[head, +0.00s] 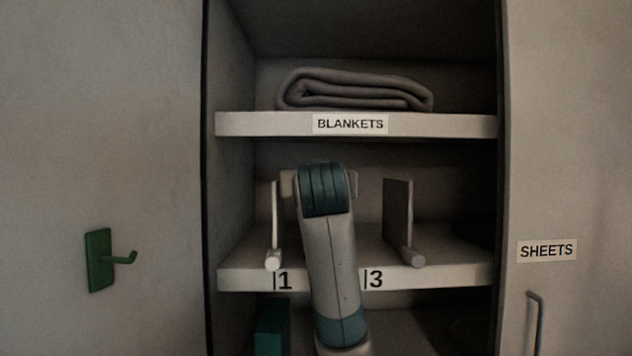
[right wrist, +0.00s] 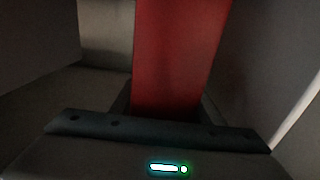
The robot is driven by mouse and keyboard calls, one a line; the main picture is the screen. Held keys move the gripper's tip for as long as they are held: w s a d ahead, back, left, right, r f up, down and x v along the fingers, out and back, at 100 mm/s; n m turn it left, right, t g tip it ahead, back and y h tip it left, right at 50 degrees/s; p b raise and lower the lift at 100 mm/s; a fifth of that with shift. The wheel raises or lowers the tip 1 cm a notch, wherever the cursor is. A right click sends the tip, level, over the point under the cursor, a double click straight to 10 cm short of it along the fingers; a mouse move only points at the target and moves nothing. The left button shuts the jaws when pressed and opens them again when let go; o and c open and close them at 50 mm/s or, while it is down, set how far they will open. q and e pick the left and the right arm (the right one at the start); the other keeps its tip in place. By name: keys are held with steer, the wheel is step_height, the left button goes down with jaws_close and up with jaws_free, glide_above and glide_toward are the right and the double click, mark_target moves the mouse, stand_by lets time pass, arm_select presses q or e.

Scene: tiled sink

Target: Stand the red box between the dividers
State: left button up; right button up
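In the head view, a left divider (head: 275,215) and a right divider (head: 398,213) stand upright on the middle shelf (head: 240,276). My right arm reaches in between them, and its wrist hides the hand and whatever is in front of it. The red box (right wrist: 180,55) shows only in the right wrist view, upright straight ahead of my right gripper (right wrist: 166,108). Dark parts border the box low on both sides; whether the fingers press on it I cannot tell. The box's base is hidden. My left gripper is not in view.
A folded grey blanket (head: 355,90) lies on the upper shelf, labelled BLANKETS. The shelf edge shows labels 1 and 3, with my arm between them. A teal object (head: 272,328) stands below. A green hook (head: 101,259) is on the left panel, and a handle (head: 535,322) is on the right.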

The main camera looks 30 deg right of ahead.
steer(key=o, duration=0.4)
steer(key=shift+r, duration=0.2)
steer(key=shift+s+a+f, duration=0.2)
steer(key=shift+s+a, duration=0.1)
steer(key=shift+s, duration=0.2)
steer(key=shift+b+v, duration=2.3)
steer(key=shift+v, duration=3.2)
